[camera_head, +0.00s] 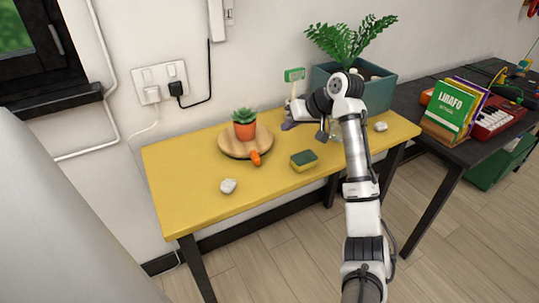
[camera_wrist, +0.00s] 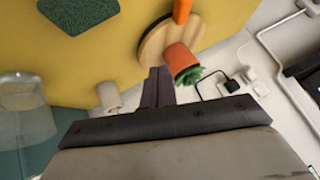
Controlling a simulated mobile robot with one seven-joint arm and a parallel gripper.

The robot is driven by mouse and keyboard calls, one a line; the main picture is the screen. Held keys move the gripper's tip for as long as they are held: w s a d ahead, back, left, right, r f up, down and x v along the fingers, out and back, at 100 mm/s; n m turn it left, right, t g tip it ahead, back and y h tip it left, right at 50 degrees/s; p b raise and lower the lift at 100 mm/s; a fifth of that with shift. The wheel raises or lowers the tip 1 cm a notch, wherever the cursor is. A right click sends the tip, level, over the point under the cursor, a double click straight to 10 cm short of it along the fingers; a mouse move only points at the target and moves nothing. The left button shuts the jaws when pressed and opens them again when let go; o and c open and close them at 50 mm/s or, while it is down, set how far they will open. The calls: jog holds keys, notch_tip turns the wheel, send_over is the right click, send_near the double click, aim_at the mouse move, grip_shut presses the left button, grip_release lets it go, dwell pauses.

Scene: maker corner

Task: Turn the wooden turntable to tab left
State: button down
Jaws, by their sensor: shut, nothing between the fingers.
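The round wooden turntable (camera_head: 229,147) lies on the yellow table, left of the middle. Its orange tab (camera_head: 255,158) points toward the table's front edge, slightly right. A small green plant in an orange pot (camera_head: 244,131) stands on it. My gripper (camera_head: 287,126) is right of the turntable, apart from it in the head view. In the wrist view my dark fingers (camera_wrist: 157,86) are together and empty. They point toward the turntable (camera_wrist: 153,44), near the pot (camera_wrist: 180,60), and the tab (camera_wrist: 181,10) is farther off. Whether the fingertips touch the turntable is unclear.
A green and yellow sponge (camera_head: 304,160) lies front right of the turntable, and a whitish stone (camera_head: 228,185) front left. A teal planter with a fern (camera_head: 378,92) stands behind my arm. The wall is close behind. The table's front left is mostly clear.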

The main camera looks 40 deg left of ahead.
jog(key=d+g, duration=0.1)
jog(key=d, duration=0.1)
jog(key=d+f+g+h, duration=0.1)
jog(key=d, duration=0.1)
jog(key=shift+w+d+f, duration=0.1)
jog(key=shift+d, duration=0.15)
jog(key=p+x, duration=0.2)
jog(key=x, duration=0.8)
jog(key=shift+f, duration=0.1)
jog(key=shift+s+a+p, duration=0.3)
jog(key=shift+s, duration=0.3)
jog(key=shift+s+a+p, duration=0.25)
jog(key=shift+s, duration=0.4)
jog(key=shift+s+a, duration=0.3)
jog(key=shift+s, duration=0.2)
jog(key=shift+s+a, duration=0.1)
